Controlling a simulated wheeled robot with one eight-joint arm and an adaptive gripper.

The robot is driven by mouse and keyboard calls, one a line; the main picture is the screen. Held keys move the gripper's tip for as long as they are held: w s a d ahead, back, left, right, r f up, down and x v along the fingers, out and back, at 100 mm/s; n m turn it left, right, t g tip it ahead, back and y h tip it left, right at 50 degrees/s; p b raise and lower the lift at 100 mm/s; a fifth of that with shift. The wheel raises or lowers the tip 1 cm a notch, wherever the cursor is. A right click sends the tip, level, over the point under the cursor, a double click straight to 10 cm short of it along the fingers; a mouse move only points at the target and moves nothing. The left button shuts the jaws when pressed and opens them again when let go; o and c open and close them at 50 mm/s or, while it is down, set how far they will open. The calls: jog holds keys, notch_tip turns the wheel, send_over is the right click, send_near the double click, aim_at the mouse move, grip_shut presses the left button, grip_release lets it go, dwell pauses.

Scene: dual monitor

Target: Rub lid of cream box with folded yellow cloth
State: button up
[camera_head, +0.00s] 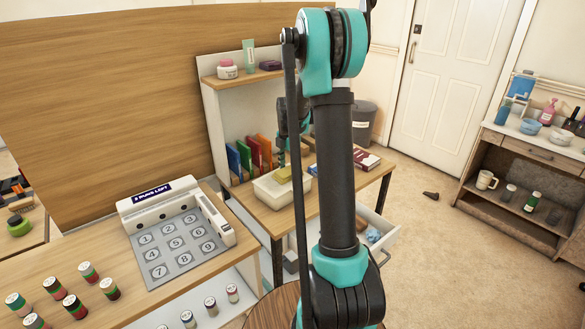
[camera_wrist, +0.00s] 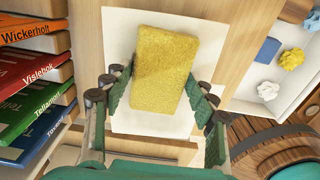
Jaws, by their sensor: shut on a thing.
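The folded yellow cloth (camera_wrist: 163,62) is a thick rectangular pad, lying between the two fingers of my gripper (camera_wrist: 162,98) in the wrist view. My gripper is shut on it, one green finger at each side. The cream box (camera_wrist: 118,32) is directly beneath, its pale lid showing around the cloth. In the head view the cream box (camera_head: 272,196) stands on the wooden desk, and the yellow cloth (camera_head: 283,174) is over its top. I cannot tell whether the cloth presses on the lid. My arm hides part of the box's right side.
Upright coloured books (camera_wrist: 32,75) stand close to the left of the box. An open white drawer (camera_wrist: 297,105) with crumpled paper and a blue item is at the right. A raised shelf (camera_head: 245,77) with a jar and tube is behind. A number-pad device (camera_head: 176,240) sits on the nearer table.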

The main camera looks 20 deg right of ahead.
aim_at(262, 187)
jog(key=shift+s+a, duration=0.9)
jog(key=shift+a, duration=0.85)
jog(key=shift+s+a, duration=0.9)
jog(key=shift+a, duration=0.85)
jog(key=shift+s+a, duration=0.9)
jog(key=shift+a, duration=0.85)
jog(key=shift+w+a, duration=0.4)
jog(key=shift+w, duration=0.4)
jog(key=shift+w+d, duration=1.35)
jog(key=shift+d, duration=1.25)
jog(key=shift+w+d, duration=1.4)
jog(key=shift+d, duration=1.25)
jog(key=shift+w+d, duration=1.35)
jog(key=shift+d, duration=1.25)
jog(key=shift+r, duration=2.95)
jog(key=shift+r, duration=1.55)
